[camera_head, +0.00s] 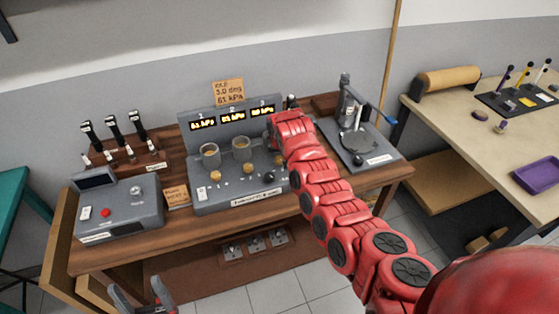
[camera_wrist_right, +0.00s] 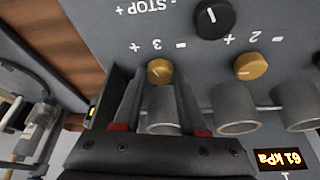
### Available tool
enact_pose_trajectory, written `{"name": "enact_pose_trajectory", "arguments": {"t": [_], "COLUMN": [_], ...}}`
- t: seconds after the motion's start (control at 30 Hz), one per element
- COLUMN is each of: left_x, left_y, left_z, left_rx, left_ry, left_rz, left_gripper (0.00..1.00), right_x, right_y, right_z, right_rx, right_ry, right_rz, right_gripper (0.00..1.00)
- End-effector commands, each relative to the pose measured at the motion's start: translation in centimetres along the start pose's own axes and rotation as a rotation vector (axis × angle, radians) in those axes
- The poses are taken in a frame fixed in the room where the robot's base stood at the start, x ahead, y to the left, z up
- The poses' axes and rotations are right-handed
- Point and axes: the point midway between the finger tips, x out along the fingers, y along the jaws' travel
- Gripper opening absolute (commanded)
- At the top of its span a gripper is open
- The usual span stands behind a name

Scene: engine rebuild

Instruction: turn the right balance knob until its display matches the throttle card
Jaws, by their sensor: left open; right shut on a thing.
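The right balance knob (camera_wrist_right: 160,71) is a small brass knob marked 3, seen upside down in the right wrist view. My right gripper (camera_wrist_right: 155,85) is shut on it, a finger at each side. In the head view my red right arm hides that knob. The console (camera_head: 205,198) has three lit displays; the right display (camera_head: 262,111) is partly beside my arm and its digits are hard to read. The middle display (camera_head: 232,116) looks like 61 kPa. The throttle card (camera_head: 228,92) above reads 61 kPa. My left gripper (camera_head: 142,297) is open and empty at the bottom left.
The middle balance knob (camera_wrist_right: 250,66) and black stop knob (camera_wrist_right: 214,18) sit close to my right fingers, as do metal cups (camera_wrist_right: 234,108). A grey box with a red button (camera_head: 105,212) stands left.

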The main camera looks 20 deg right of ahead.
Motion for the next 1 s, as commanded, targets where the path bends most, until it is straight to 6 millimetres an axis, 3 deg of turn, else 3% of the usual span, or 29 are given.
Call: {"name": "enact_pose_trajectory", "arguments": {"t": [0.03, 0.2, 0.5, 0.7, 1.0], "left_x": [-1.6, -5.0, -10.0, -12.0, -13.2], "left_y": [0.1, 0.2, 0.5, 0.6, 0.7], "left_z": [0.3, 0.8, 1.7, 2.0, 2.2], "left_rx": [0.0, 0.0, 0.0, 0.0, 0.0], "left_ry": [0.0, 0.0, 0.0, 0.0, 0.0], "left_rz": [0.0, 0.0, 0.0, 0.0, 0.0], "left_gripper": [0.72, 0.72, 0.72, 0.72, 0.72], "right_x": [0.8, 0.9, 0.7, 0.5, 0.2], "right_y": [-0.3, -0.4, -0.5, -0.5, -0.5], "right_z": [0.2, 0.1, 0.1, 0.0, -0.1], "right_rx": [0.029, 0.163, 0.386, 0.494, 0.572], "right_ry": [0.005, 0.009, 0.004, 0.003, 0.001], "right_rz": [0.012, 0.067, 0.16, 0.203, 0.236], "right_gripper": [0.0, 0.0, 0.0, 0.0, 0.0]}}
